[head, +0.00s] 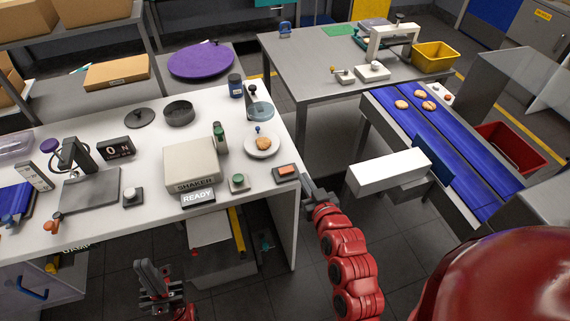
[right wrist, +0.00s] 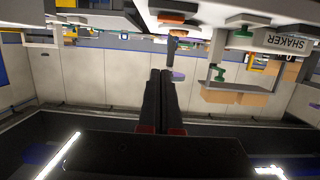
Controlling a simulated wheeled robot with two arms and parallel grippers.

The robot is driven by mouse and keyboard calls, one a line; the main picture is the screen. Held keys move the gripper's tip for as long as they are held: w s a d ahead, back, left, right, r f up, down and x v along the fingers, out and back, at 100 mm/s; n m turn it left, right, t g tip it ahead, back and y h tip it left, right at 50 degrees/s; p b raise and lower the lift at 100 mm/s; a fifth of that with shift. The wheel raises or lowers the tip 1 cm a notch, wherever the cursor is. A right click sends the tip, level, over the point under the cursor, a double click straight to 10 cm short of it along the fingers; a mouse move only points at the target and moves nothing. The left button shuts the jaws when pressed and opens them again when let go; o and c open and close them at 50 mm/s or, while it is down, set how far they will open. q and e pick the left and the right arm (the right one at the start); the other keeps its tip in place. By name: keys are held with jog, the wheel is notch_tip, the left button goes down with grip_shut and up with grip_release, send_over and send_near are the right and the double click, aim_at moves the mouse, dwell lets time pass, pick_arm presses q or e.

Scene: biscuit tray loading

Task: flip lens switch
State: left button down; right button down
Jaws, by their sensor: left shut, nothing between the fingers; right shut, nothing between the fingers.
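A small box with an orange-red rocker switch (head: 286,171) sits at the right front corner of the white table. It appears to be the lens switch; its label cannot be read. My right gripper (head: 304,181) is shut and empty, with its fingertips just right of the box, by the table edge. Whether they touch it I cannot tell. In the right wrist view the shut fingers (right wrist: 161,74) point towards the table edge, and an orange part (right wrist: 178,17) shows above them. My left gripper (head: 153,275) is shut and empty, low in front of the table.
A green button (head: 238,181), the shaker box (head: 191,166) and a plate (head: 250,149) with a biscuit stand left of the switch. A translucent round disc on a stand (head: 261,111) is behind. The conveyor (head: 440,150) is at the right, past a floor gap.

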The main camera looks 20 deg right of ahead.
jog(key=shift+s, duration=0.1)
dwell(0.3)
jog(key=p, duration=0.5)
send_over(293, 176)
notch_tip(293, 176, down, 2)
jog(key=shift+a+f, duration=0.1)
notch_tip(293, 176, down, 2)
jog(key=shift+f+p, duration=0.25)
jog(key=shift+p, duration=0.3)
jog(key=shift+f, duration=0.9)
